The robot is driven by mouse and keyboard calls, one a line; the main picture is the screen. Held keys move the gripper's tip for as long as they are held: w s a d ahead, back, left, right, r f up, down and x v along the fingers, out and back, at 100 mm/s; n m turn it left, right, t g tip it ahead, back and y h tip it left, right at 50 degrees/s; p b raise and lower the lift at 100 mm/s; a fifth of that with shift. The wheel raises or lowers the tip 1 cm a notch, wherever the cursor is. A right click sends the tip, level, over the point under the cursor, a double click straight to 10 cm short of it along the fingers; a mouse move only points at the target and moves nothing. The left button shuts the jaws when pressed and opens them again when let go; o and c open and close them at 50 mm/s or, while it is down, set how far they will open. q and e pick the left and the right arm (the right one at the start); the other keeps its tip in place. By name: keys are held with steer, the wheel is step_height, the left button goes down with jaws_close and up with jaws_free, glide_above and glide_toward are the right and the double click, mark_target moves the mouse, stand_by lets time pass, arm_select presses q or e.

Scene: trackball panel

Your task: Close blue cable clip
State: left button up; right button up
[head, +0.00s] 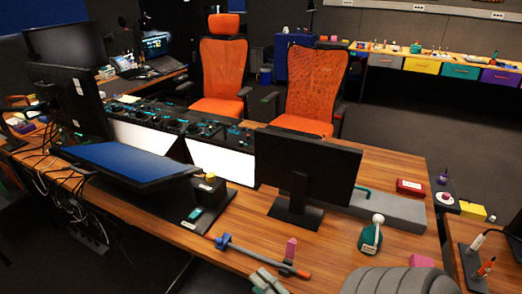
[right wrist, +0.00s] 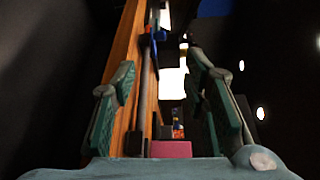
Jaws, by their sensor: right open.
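A small blue piece that looks like the cable clip (head: 223,241) sits at the left end of a grey rod-like cable (head: 258,257) near the table's front edge. Whether the clip is open or shut is too small to tell. In the right wrist view a blue bit (right wrist: 158,36) shows far ahead, at the far end of the dark rod (right wrist: 147,80). My right gripper (head: 270,281) is at the front edge, right of and nearer than the blue clip. In the right wrist view its green-padded fingers (right wrist: 165,105) are apart with nothing gripped. My left gripper is not in view.
A pink block (head: 290,248) stands just behind the rod. A monitor (head: 307,170) and a tilted blue screen (head: 125,160) stand behind. A grey ribbed shape (head: 400,282) fills the lower right.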

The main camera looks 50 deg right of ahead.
steer(key=s+a, duration=0.1)
steer(key=s, duration=1)
steer(key=shift+s+a+r, duration=0.15)
steer(key=shift+s+r, duration=0.1)
steer(key=shift+r, duration=0.05)
